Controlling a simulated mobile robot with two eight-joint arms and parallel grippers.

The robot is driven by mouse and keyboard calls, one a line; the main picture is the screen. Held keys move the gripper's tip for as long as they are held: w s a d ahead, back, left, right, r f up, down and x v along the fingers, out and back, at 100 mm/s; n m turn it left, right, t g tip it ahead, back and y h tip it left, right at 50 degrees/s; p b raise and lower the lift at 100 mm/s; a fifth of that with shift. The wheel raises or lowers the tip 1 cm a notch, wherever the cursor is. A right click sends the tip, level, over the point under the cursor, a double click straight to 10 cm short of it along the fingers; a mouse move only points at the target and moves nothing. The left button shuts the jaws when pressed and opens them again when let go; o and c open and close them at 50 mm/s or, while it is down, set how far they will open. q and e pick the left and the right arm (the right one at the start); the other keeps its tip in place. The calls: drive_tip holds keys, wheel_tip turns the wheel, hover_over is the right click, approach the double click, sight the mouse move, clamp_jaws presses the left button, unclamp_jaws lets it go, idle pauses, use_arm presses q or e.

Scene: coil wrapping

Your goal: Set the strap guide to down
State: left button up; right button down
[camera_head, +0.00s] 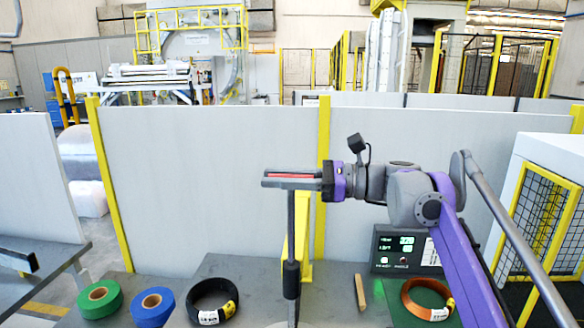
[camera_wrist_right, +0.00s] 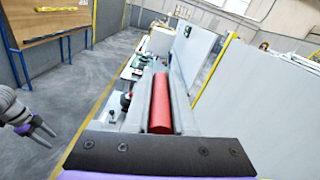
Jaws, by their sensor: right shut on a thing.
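The strap guide appears as a dark upright post (camera_head: 291,240) rising from the bench, with a red grip (camera_head: 291,175) across its top. My right gripper (camera_head: 290,180) reaches in from the right and is shut around the red grip, high above the bench. In the right wrist view the red grip (camera_wrist_right: 161,108) lies lengthwise between the two grey fingers. The foot of the post is partly out of the frame. My left gripper (camera_wrist_right: 40,131) shows small at the left edge of the right wrist view, its fingers apart and empty.
A green roll (camera_head: 82,299), a blue roll (camera_head: 136,303) and a black coil (camera_head: 198,303) lie left of the post. A wooden piece (camera_head: 360,292), a control box (camera_head: 384,252) and an orange-brown coil (camera_head: 407,300) are right. Pale panels (camera_head: 210,190) stand behind.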

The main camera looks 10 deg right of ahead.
use_arm(q)
wheel_tip(320, 180, down, 8)
drive_tip(key=s+b, duration=0.1)
drive_tip(key=b, duration=0.5)
drive_tip(key=shift+s+d, duration=0.35)
drive_tip(key=shift+d, duration=0.05)
use_arm(e)
wheel_tip(320, 180, down, 17)
drive_tip(key=shift+f, duration=0.1)
drive_tip(key=c, duration=0.8)
unclamp_jaws()
drive_tip(key=shift+o, duration=0.2)
drive_tip(key=v, duration=1.1)
use_arm(q)
drive_tip(key=shift+s, duration=0.1)
use_arm(e)
drive_tip(key=shift+s+a, duration=0.1)
